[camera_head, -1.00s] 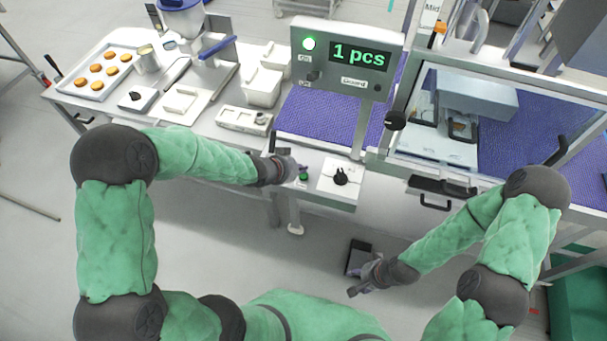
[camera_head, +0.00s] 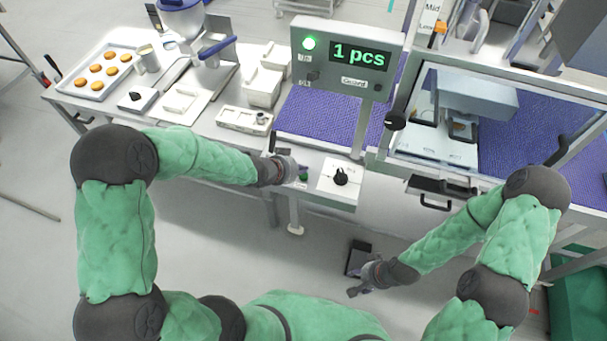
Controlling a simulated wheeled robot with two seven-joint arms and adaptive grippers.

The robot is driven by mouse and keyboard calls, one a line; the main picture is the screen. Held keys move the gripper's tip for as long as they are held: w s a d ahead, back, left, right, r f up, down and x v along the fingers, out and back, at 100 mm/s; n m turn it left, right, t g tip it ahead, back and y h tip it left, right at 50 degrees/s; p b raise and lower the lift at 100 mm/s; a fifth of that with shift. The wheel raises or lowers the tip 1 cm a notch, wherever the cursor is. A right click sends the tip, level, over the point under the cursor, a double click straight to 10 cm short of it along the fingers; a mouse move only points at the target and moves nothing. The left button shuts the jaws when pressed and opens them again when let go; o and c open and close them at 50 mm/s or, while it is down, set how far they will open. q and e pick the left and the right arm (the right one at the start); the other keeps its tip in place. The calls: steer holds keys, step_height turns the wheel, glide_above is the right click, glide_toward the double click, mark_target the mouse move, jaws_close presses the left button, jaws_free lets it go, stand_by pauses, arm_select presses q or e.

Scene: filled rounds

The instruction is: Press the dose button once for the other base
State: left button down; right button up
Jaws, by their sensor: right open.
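My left gripper (camera_head: 300,170) is at the front control panel, its fingertips right beside a green button (camera_head: 303,178). Whether it touches the button, and whether its fingers are shut, is too small to tell. A dosing machine with a hopper (camera_head: 182,18) and a blue lever (camera_head: 217,46) stands at the back left. A tray (camera_head: 70,84) holds several round bases. None of the buttons can be read as the dose button. My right gripper (camera_head: 362,288) is open and empty, low over the floor at the front.
A black knob (camera_head: 341,177) sits right of the green button. A purple belt (camera_head: 318,118) runs behind the panel toward a clear-walled enclosure (camera_head: 420,100). White containers (camera_head: 262,86) stand on the left table.

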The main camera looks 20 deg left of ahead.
mark_target(301, 176)
arm_select(q)
steer(key=shift+f, duration=0.4)
steer(key=shift+f+b, duration=0.5)
steer(key=shift+b, duration=0.15)
stand_by(0.6)
steer(key=shift+r, duration=0.1)
steer(key=shift+r+p, duration=0.9)
steer(key=shift+p, duration=0.05)
step_height(301, 176, up, 5)
steer(key=p, duration=0.4)
steer(key=shift+p, duration=0.4)
stand_by(0.6)
